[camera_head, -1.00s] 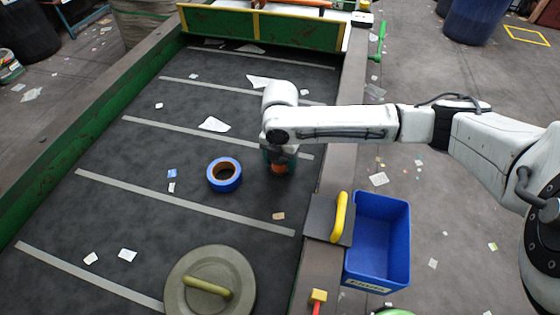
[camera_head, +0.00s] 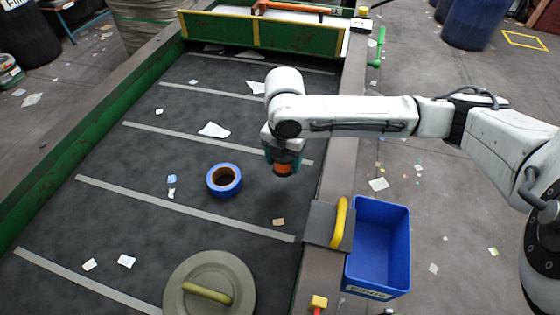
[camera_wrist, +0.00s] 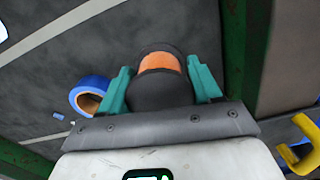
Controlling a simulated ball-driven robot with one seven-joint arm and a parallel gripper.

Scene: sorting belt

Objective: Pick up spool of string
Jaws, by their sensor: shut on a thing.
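The spool of string (camera_head: 284,168) has an orange middle and dark ends. My gripper (camera_head: 283,158) is shut on it and holds it above the dark belt, near the belt's right side. In the wrist view the spool (camera_wrist: 160,80) sits between the two teal fingers of my gripper (camera_wrist: 161,86), one on each side. In the head view my gripper hides the upper part of the spool.
A blue tape roll (camera_head: 224,180) lies on the belt to the left. A round grey-green lid with a handle (camera_head: 210,285) is at the front. A blue bin (camera_head: 378,270) and a grey block with a yellow handle (camera_head: 325,224) stand at the right edge.

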